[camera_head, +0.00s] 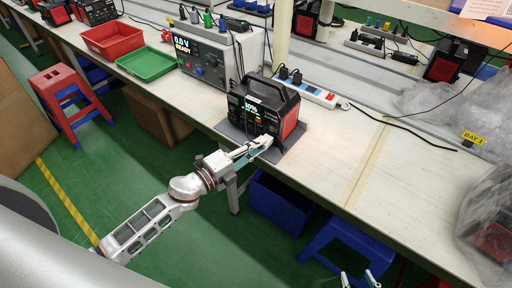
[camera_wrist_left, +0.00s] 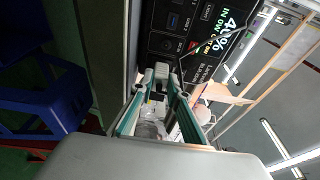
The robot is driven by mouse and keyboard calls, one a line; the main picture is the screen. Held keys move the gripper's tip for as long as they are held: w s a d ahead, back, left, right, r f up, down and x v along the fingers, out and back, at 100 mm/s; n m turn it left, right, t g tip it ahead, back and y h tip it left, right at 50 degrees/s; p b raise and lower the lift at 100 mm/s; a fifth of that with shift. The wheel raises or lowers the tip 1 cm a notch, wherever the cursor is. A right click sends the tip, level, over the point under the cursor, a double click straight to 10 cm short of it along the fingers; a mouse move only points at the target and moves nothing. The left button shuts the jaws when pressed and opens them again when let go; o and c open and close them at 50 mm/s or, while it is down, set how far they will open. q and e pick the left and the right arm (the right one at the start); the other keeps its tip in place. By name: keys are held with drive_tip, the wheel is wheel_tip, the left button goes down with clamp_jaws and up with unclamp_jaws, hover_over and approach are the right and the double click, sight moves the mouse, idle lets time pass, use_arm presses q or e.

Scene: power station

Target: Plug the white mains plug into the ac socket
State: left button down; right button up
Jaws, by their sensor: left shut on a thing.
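The black power station (camera_head: 262,108) with red side panels stands on a grey mat at the table's front edge. Its lit display faces my left arm, and its front panel (camera_wrist_left: 178,46) fills the upper middle of the left wrist view. My left gripper (camera_head: 262,144) is at the lower front of the station, shut on the white mains plug (camera_wrist_left: 161,72), which sits between the fingertips close to the panel. The ac socket is hidden, and I cannot tell whether the plug touches it. My right gripper (camera_head: 358,280) shows only two separated fingertips at the bottom edge, with nothing visible between them.
A white power strip (camera_head: 308,90) with black plugs lies behind the station. A grey bench instrument (camera_head: 205,52), a green tray (camera_head: 147,63) and a red tray (camera_head: 112,38) stand to the left. The table to the right is mostly clear. A blue bin (camera_head: 280,200) is below.

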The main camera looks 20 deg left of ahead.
use_arm(q)
drive_tip(key=shift+w, duration=0.2)
idle(0.6)
drive_tip(key=c, duration=1.8)
unclamp_jaws()
drive_tip(key=shift+c, duration=0.2)
drive_tip(key=shift+s, duration=0.1)
drive_tip(key=v, duration=1.2)
drive_tip(key=shift+d, duration=0.1)
drive_tip(key=s+d+f+n+g+y, duration=0.1)
drive_tip(key=s+f+n+g+y, duration=0.1)
drive_tip(key=s+f+n, duration=0.5)
drive_tip(key=s+d+f+n+g+y, duration=0.2)
drive_tip(key=s+f+n+y, duration=0.3)
drive_tip(key=f+n, duration=0.6)
drive_tip(key=shift+s+f+n+g, duration=0.4)
drive_tip(key=shift+s+n, duration=0.7)
